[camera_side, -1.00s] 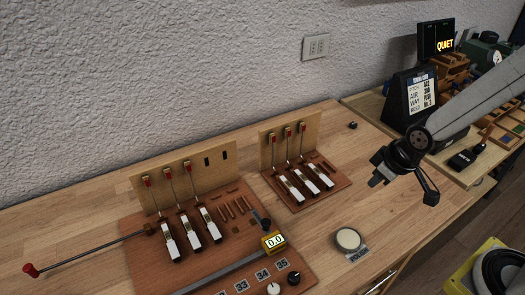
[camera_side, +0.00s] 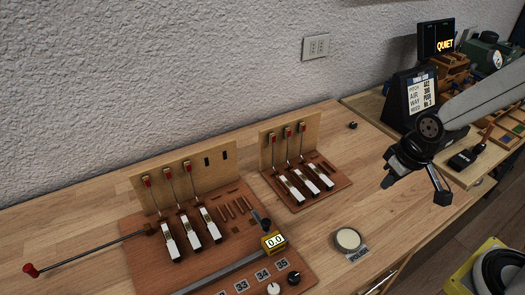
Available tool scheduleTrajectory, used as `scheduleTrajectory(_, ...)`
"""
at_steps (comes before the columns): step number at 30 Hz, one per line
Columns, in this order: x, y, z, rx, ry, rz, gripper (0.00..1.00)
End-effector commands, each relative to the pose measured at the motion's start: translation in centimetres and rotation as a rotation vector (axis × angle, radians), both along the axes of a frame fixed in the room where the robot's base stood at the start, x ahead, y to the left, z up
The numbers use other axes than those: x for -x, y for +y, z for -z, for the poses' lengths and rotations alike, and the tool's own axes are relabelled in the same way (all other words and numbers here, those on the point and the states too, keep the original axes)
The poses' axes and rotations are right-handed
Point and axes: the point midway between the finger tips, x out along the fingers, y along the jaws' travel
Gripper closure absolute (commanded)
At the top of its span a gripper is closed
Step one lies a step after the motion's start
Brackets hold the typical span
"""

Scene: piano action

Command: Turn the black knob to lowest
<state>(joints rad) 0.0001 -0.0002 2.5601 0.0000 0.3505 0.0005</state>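The black knob (camera_side: 294,278) sits at the front right corner of the larger wooden board (camera_side: 140,262), with a light mark on its top. A white knob (camera_side: 273,288) is just left of it, partly cut by the picture's bottom edge. My gripper (camera_side: 411,187) is in the air at the right, above the table's right side, well away from the black knob.
A yellow display reading 0.0 (camera_side: 273,242) stands behind the knobs. Number tiles (camera_side: 263,274) lie beside them. A round pale disc (camera_side: 348,239) sits on the table right of the board. A smaller key board (camera_side: 303,182) stands behind. Bare table lies between disc and gripper.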

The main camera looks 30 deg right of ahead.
Motion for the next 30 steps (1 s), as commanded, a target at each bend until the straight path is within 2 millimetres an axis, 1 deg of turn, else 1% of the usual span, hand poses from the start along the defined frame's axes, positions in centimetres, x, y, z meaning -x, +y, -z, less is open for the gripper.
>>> scheduleTrajectory(1,0.0,0.0,0.0,0.0,0.0,0.0,0.71)
scheduleTrajectory(2,-0.1,0.1,0.0,-0.001,0.001,0.001,0.62)
scheduleTrajectory(3,-0.1,0.3,0.0,-0.002,0.002,0.001,0.49)
scheduleTrajectory(5,-0.3,0.6,0.1,-0.006,0.005,0.005,0.3)
scheduleTrajectory(6,-0.4,0.9,0.1,-0.01,0.009,0.01,0.27)
scheduleTrajectory(8,-0.6,1.6,0.3,-0.017,0.017,0.019,0.27)
scheduleTrajectory(11,-1.2,3.3,0.5,-0.031,0.035,0.042,0.27)
scheduleTrajectory(14,-1.6,5.6,0.9,-0.048,0.061,0.075,0.27)
scheduleTrajectory(19,-2.1,10.5,1.9,-0.069,0.111,0.146,0.27)
scheduleTrajectory(23,-1.8,14.4,2.7,-0.074,0.149,0.205,0.27)
scheduleTrajectory(27,-1.0,18.6,3.7,-0.07,0.185,0.269,0.27)
scheduleTrajectory(30,-0.1,21.2,4.4,-0.061,0.205,0.312,0.27)
